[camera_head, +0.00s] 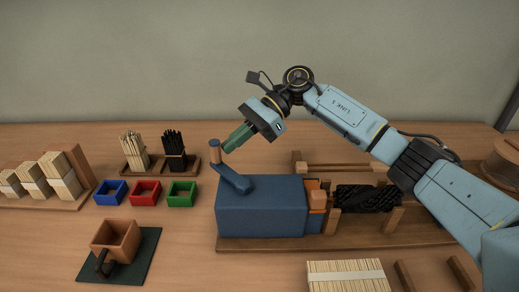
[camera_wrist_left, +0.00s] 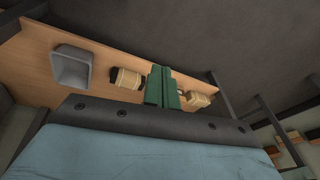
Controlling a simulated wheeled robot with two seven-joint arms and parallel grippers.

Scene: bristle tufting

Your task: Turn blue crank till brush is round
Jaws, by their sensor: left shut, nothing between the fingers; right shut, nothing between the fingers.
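The blue crank (camera_head: 232,180) sits on the left end of a blue box (camera_head: 262,207). Its upright wooden handle (camera_head: 215,152) stands at the far left of the crank arm. A dark twisted brush (camera_head: 368,198) lies to the right of the box between wooden supports; its exact roundness is hard to tell. My right gripper (camera_head: 227,149) is shut, its green fingertips just right of the handle's top; I cannot tell whether they touch. My left gripper is not in the head view; in the left wrist view its green fingers (camera_wrist_left: 162,88) are shut and empty.
Blue (camera_head: 110,193), red (camera_head: 145,193) and green (camera_head: 181,194) bins stand left of the box, with a rack of light and dark bristles (camera_head: 158,160) behind. A brown mug-like box (camera_head: 115,240) sits on a dark mat. A banded bristle bundle (camera_head: 347,276) lies in front.

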